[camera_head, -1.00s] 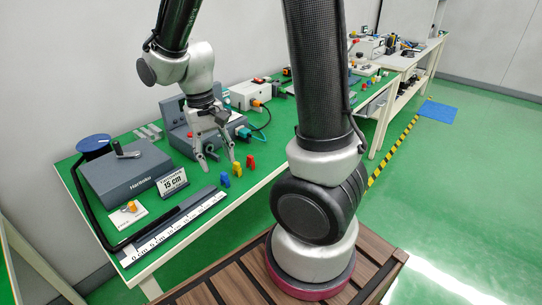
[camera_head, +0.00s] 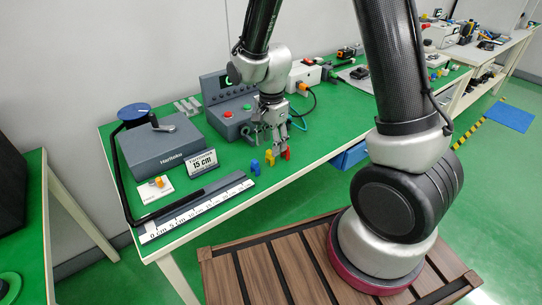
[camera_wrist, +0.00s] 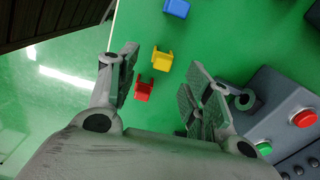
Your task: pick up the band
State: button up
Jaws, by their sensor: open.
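Small red (camera_head: 286,154), yellow (camera_head: 270,158) and blue (camera_head: 255,167) clip-like pieces stand in a row on the green bench top. I cannot tell which thing is the band. My gripper (camera_head: 279,149) is open and points down just over the red and yellow pieces. In the wrist view the red piece (camera_wrist: 144,91) shows between the open fingers, nearer the left finger. The yellow piece (camera_wrist: 162,58) shows just beyond it, and the blue piece (camera_wrist: 177,8) is at the top edge. Nothing is held, and contact cannot be told.
A grey box with push buttons (camera_head: 226,117) stands close behind the gripper. A grey Hantoku crank box (camera_head: 163,152), a 15 cm sign (camera_head: 203,162), a ruler strip (camera_head: 200,207) and a white card with an orange-yellow piece (camera_head: 158,187) lie to the left. The bench's front edge is near.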

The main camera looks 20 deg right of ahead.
aim_at(270, 151)
jog(key=f, duration=0.4)
jog(key=shift+a+f, duration=0.25)
jog(key=c, duration=0.9)
jog(key=shift+c, duration=0.2)
notch_tip(270, 151, up, 10)
jog(key=shift+r, duration=0.1)
jog(key=shift+o, duration=0.2)
